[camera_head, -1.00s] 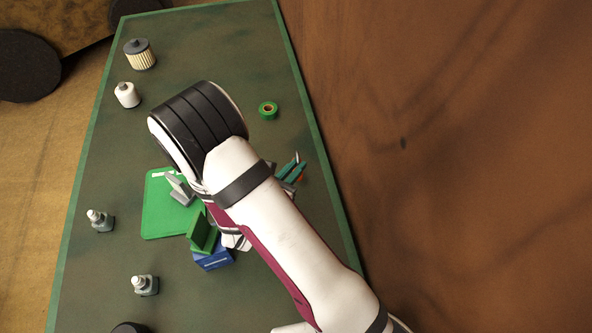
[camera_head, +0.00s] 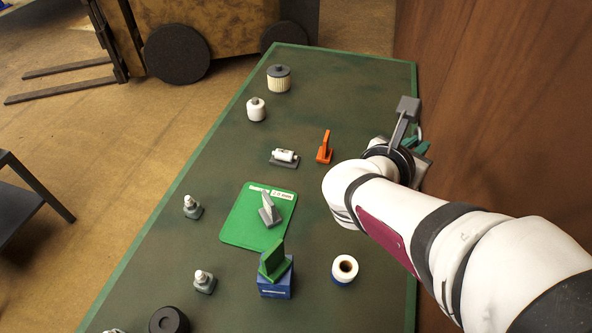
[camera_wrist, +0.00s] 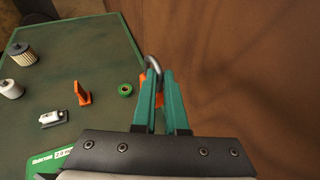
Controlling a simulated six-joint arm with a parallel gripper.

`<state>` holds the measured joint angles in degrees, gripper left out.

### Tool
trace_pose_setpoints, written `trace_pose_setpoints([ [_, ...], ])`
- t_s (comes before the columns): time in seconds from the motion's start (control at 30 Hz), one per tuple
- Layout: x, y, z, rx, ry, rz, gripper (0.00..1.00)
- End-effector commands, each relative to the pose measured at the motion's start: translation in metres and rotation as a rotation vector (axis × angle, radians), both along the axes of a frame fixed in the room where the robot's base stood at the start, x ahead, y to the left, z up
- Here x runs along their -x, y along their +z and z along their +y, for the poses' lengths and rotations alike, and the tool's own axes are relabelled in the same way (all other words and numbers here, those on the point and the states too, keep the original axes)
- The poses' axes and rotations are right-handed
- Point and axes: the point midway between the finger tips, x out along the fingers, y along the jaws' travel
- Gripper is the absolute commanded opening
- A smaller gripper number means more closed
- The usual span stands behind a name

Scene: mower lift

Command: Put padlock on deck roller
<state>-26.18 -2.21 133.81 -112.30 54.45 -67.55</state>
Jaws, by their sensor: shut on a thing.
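My gripper (camera_wrist: 160,98) shows its two teal fingers in the wrist view, shut on a padlock. The padlock's grey curved shackle (camera_wrist: 152,64) sticks up past the fingertips. A little orange shows between the fingers, and most of the padlock is hidden. In the head view my gripper (camera_head: 416,138) is raised near the right table edge by the brown wall, partly hidden by my wrist. The likely deck roller is a white cylinder on a flat grey base (camera_head: 284,157), lying on the table left of my gripper and apart from it. It also shows in the wrist view (camera_wrist: 54,118).
An orange upright bracket (camera_head: 325,148) stands between roller and arm. Behind are a white spool (camera_head: 256,110) and a ribbed filter (camera_head: 279,79). A green mat (camera_head: 240,230) bears a grey bracket. A green tape roll (camera_wrist: 125,89) lies near the right edge.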

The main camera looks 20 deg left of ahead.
Motion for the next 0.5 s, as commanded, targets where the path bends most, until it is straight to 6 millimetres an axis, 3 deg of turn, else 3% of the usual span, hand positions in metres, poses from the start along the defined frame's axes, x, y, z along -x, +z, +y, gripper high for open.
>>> trace_pose_setpoints([
  [0.07,0.0,0.022,0.019,-0.004,0.079,-0.008,0.0],
  [0.17,0.001,0.026,0.058,0.001,0.177,0.001,0.0],
  [0.37,0.014,-0.001,0.14,0.004,0.302,0.006,0.0],
  [0.5,0.039,-0.034,0.207,0.008,0.394,0.006,0.0],
])
